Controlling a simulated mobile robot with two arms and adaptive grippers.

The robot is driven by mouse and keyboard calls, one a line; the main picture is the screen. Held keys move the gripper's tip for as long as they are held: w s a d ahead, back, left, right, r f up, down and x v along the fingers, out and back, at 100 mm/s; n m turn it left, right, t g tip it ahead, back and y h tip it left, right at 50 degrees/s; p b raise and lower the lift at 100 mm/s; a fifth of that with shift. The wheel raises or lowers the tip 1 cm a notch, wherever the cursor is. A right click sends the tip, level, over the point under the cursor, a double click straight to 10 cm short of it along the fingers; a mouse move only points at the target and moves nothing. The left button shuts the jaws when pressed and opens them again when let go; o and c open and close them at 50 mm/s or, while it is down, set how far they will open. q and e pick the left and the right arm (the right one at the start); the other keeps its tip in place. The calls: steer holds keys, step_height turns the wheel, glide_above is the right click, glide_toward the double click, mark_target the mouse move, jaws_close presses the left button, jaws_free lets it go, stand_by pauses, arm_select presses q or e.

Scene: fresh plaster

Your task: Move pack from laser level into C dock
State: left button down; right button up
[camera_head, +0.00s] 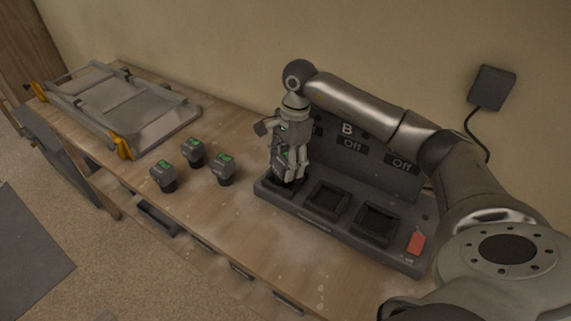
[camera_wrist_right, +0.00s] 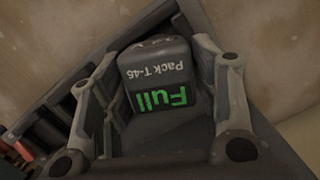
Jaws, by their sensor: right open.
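A dark grey pack (camera_wrist_right: 155,66) marked "Pack T-46" and green "Full" sits between my right fingers in the right wrist view. In the head view, my right gripper (camera_head: 289,170) points down over the leftmost dock of the charger (camera_head: 335,228), with the pack (camera_head: 279,160) partly hidden by the fingers. My right gripper is open around the pack, also in the right wrist view (camera_wrist_right: 165,140). The middle dock (camera_head: 327,198) and the right dock (camera_head: 378,222) look empty. "B" and "Off" show behind the middle dock; the right dock's letter is hidden by my arm. I cannot make out a laser level.
Several small dark units with green tops (camera_head: 193,150) stand on the workbench (camera_head: 240,220) left of the charger. A grey frame tool with yellow parts (camera_head: 125,105) lies at the far left. A red tag (camera_head: 416,242) is at the charger's right end. A wall adapter (camera_head: 491,88) hangs behind.

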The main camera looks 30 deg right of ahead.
steer(key=shift+d+r+p, duration=0.2)
steer(key=shift+r+p, duration=0.55)
steer(key=shift+r, duration=0.75)
steer(key=shift+d+r+p, duration=0.25)
steer(key=shift+r+p, duration=0.55)
steer(key=shift+r, duration=0.65)
steer(key=shift+d+r+p, duration=0.2)
steer(key=shift+r+p, duration=0.55)
steer(key=shift+r, duration=0.75)
